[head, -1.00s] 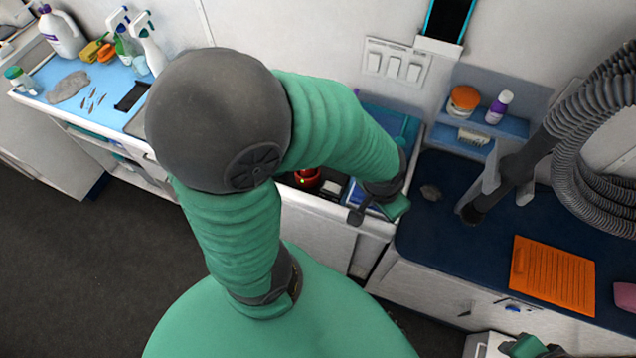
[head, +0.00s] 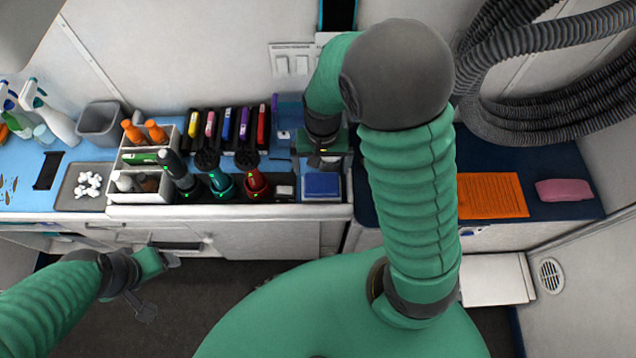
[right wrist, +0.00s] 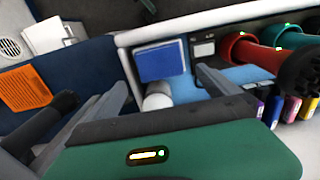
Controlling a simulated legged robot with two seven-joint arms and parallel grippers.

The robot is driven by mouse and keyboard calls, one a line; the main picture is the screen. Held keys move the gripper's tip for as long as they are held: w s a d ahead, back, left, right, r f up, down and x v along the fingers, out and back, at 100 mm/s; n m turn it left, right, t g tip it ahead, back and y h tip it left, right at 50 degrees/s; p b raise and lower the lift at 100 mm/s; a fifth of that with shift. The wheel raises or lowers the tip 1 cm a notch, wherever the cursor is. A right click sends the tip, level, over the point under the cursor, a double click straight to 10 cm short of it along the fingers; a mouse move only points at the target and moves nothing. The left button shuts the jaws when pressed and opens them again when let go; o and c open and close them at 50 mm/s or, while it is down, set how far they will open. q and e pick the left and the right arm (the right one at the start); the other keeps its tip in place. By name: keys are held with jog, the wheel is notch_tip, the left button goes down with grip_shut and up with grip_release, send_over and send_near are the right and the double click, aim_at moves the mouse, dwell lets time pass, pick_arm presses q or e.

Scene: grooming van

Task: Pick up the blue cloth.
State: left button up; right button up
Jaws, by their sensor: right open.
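The blue cloth (head: 322,185) is a small folded square in the right end compartment of the white-edged counter tray. It also shows in the right wrist view (right wrist: 160,62), lying flat. My right gripper (head: 322,152) is above and just behind the cloth, its fingers largely hidden in the head view. In the right wrist view the right gripper (right wrist: 158,92) has its fingers spread apart with nothing between them, and the cloth lies beyond, apart from them. My left gripper (head: 160,285) is at the lower left, in front of the counter, with its fingers apart and empty.
Red and teal clippers (head: 256,183) stand just left of the cloth. A white cylinder (right wrist: 158,97) lies close by it. Grey hoses (head: 560,115) hang above.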

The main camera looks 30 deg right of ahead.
aim_at(322, 181)
jog(key=f, duration=0.9)
jog(key=shift+d+f, duration=0.25)
jog(key=shift+d, duration=0.1)
jog(key=shift+s+a, duration=0.1)
jog(key=shift+a, duration=0.4)
jog(key=c, duration=0.3)
jog(key=shift+d, duration=0.1)
jog(key=c, duration=0.5)
jog(key=shift+d, duration=0.2)
jog(key=shift+c, duration=1.4)
